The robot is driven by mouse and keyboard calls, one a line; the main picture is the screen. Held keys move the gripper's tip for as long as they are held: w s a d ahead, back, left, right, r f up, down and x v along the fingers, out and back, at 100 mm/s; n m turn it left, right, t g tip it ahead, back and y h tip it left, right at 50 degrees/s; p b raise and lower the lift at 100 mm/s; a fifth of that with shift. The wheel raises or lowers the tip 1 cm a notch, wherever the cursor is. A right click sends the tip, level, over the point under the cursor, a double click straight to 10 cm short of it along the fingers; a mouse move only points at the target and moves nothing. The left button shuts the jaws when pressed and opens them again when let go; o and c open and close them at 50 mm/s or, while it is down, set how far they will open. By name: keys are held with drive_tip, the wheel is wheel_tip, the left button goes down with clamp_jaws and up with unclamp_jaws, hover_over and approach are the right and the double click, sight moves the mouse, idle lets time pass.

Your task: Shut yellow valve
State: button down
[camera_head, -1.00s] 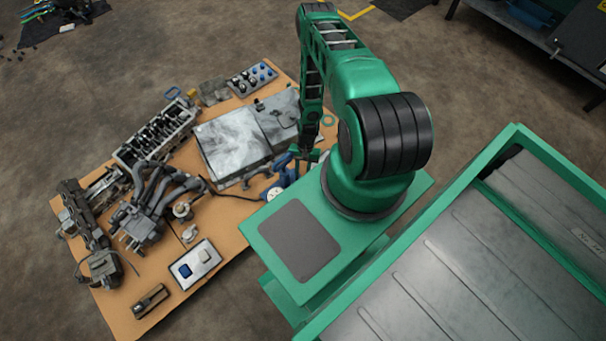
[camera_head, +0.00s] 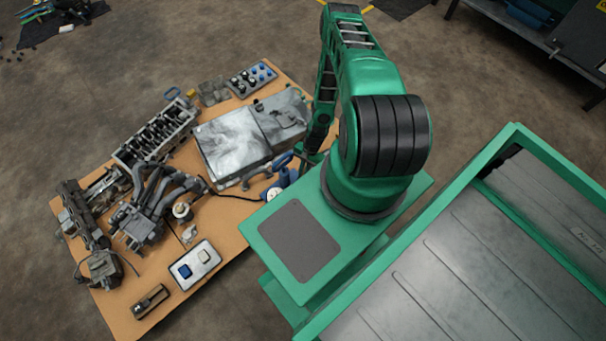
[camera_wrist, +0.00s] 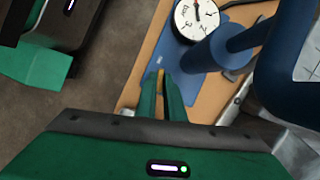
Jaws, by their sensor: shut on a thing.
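A small strip of yellow (camera_wrist: 160,77), likely the yellow valve's handle, shows between the fingertips of my gripper (camera_wrist: 161,84) in the wrist view. The two green fingers are close together and shut on it, hiding most of it. Beside it, to the right, stands a blue pipe fitting (camera_wrist: 212,52) with a round white gauge (camera_wrist: 197,16) above it in the picture. In the head view the blue fitting (camera_head: 284,174) is at the table's right edge, next to my arm. My fingers and the yellow handle cannot be made out clearly there.
The wooden table (camera_head: 228,225) holds a large grey metal case (camera_head: 232,140), an engine part (camera_head: 155,135), dark hoses (camera_head: 155,190) and a switch plate (camera_head: 195,262). In the wrist view a large dark blue body (camera_wrist: 285,75) is close on the right. Open floor lies left.

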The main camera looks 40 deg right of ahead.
drive_tip(key=shift+a+m+t, duration=0.15)
drive_tip(key=shift+m+t, duration=0.35)
drive_tip(key=shift+m, duration=1)
drive_tip(key=c, duration=1.9)
unclamp_jaws()
drive_tip(key=shift+o, duration=0.2)
drive_tip(key=shift+d+r, duration=0.2)
drive_tip(key=v, duration=1)
drive_tip(key=shift+d, duration=0.15)
drive_tip(key=shift+r, duration=0.15)
